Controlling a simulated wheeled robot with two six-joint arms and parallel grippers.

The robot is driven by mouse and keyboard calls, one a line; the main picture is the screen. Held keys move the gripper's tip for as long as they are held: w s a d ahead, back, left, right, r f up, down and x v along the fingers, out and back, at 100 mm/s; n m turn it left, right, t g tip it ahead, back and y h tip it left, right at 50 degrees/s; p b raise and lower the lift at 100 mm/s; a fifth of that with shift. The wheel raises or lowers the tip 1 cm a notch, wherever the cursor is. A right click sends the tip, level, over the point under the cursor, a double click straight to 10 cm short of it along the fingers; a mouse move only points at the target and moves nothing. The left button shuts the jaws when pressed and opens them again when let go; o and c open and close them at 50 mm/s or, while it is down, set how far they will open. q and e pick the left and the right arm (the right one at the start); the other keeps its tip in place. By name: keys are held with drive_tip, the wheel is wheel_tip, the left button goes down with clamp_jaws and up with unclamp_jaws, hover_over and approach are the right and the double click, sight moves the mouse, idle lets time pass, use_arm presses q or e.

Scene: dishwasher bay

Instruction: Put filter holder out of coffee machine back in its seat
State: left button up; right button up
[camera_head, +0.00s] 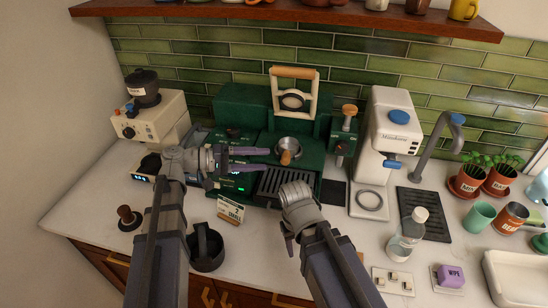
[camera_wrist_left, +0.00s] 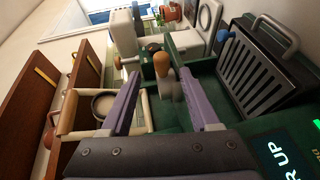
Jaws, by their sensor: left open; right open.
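The filter holder, a round metal basket (camera_head: 289,147) with a short wooden handle (camera_head: 286,158), is at the middle of the green coffee machine (camera_head: 240,105), handle toward me. I cannot tell whether it is locked in a seat. My left gripper (camera_head: 269,160) is open in front of the machine, its purple fingers pointing right, with the tips just left of the handle. In the left wrist view a wooden handle (camera_wrist_left: 161,65) shows beyond and between the two open fingers, apart from them. My right gripper (camera_head: 287,225) is open and empty, low in front of the drip tray.
The drip tray (camera_head: 285,181) is at the machine's front right. A wooden-topped frame (camera_head: 293,73) stands on the machine. A grinder (camera_head: 153,115) is at left, a white machine (camera_head: 388,135) at right. A dark pitcher (camera_head: 207,246), a tamper (camera_head: 128,216) and a clear bottle (camera_head: 407,236) stand on the counter.

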use_arm(q)
drive_tip(key=v, duration=0.6)
drive_tip(key=shift+p, duration=0.35)
use_arm(e)
drive_tip(key=shift+r, duration=0.45)
use_arm(q)
drive_tip(key=s+d+f+m+g+y, duration=0.1)
drive_tip(key=s+d+f+y, duration=0.2)
drive_tip(key=s+f+y, duration=0.1)
drive_tip(key=s+d+f+m+g+y, duration=0.1)
drive_tip(key=s+d+f+g+y, duration=0.1)
drive_tip(key=f, duration=0.5)
drive_tip(key=s+d+f+m+g+y, duration=0.1)
drive_tip(key=s+d+f+g+y, duration=0.1)
drive_tip(key=s+f+y, duration=0.3)
drive_tip(key=shift+s+d+f+m+y, duration=0.35)
drive_tip(key=shift+s+d+f, duration=0.25)
drive_tip(key=shift+s+d, duration=0.25)
drive_tip(key=a+y, duration=0.1)
drive_tip(key=s+f+m+y, duration=0.1)
drive_tip(key=y, duration=0.1)
drive_tip(key=shift+s+a+f+t+y, duration=0.2)
drive_tip(key=shift+s+a+t+y, duration=0.05)
drive_tip(key=shift+s+a+t, duration=0.1)
drive_tip(key=shift+s+a+m+t+y, duration=0.15)
drive_tip(key=shift+a+m+t+y, duration=0.25)
drive_tip(key=shift+a+y, duration=0.4)
drive_tip(key=shift+d, duration=0.15)
use_arm(e)
drive_tip(key=shift+o, duration=0.2)
